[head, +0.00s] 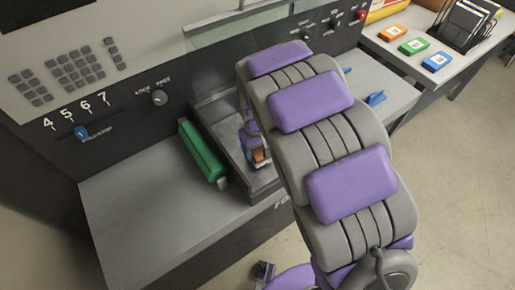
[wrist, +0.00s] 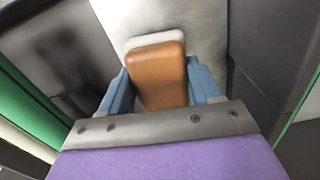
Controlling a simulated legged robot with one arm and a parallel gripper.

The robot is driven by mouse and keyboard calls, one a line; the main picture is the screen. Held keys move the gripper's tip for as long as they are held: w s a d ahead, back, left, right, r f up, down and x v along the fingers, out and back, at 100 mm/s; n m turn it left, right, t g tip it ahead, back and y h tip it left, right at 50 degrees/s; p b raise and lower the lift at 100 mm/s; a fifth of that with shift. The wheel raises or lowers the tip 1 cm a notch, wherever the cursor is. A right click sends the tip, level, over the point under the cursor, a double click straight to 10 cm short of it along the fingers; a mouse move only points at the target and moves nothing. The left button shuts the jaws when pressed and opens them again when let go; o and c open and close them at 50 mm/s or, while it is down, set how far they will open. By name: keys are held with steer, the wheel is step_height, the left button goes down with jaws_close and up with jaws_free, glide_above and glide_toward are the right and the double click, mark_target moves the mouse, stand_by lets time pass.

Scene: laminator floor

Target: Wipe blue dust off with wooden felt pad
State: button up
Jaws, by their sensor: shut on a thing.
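The wooden felt pad (wrist: 158,72) is a brown block with a pale felt edge showing beyond its far side in the wrist view. My gripper (wrist: 160,88) is shut on it, with one blue-grey finger on each side. In the head view a small orange-brown part of the pad (head: 259,156) shows beside my gripper (head: 254,149), inside the dark recessed bed of the machine (head: 232,158). My arm hides much of that bed. A pale grey surface (wrist: 200,20) lies under and beyond the pad. I cannot make out any blue dust, nor whether the felt touches the surface.
A green roller or bar (head: 202,151) lies along the bed's left side. A clear panel (head: 215,62) stands behind the bed. The grey table (head: 150,215) is bare at left. A side table at upper right holds coloured blocks (head: 414,46) and a black rack (head: 465,25).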

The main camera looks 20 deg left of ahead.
mark_target(236, 132)
steer(key=shift+f, duration=0.9)
steer(key=shift+w+a+r+p, duration=0.15)
steer(key=shift+w+a+p, duration=0.45)
steer(key=shift+w+a, duration=0.45)
steer(key=shift+w+a+f+p, duration=0.1)
steer(key=shift+w+a+p, duration=0.4)
steer(key=shift+a, duration=0.3)
steer(key=shift+w+a+f+p, duration=0.1)
steer(key=shift+w+a+p, duration=0.15)
steer(key=shift+w+a, duration=0.45)
steer(key=shift+w+a+r+p, duration=0.1)
steer(key=shift+w+a+p, duration=0.55)
steer(key=shift+w+a, duration=0.5)
steer(key=shift+w+a+p, duration=0.3)
steer(key=shift+w+a, duration=0.2)
steer(key=shift+a, duration=0.2)
steer(key=shift+w+a+p, duration=0.3)
steer(key=shift+w+a, duration=0.15)
steer(key=shift+a, duration=0.25)
steer(key=shift+p, duration=0.3)
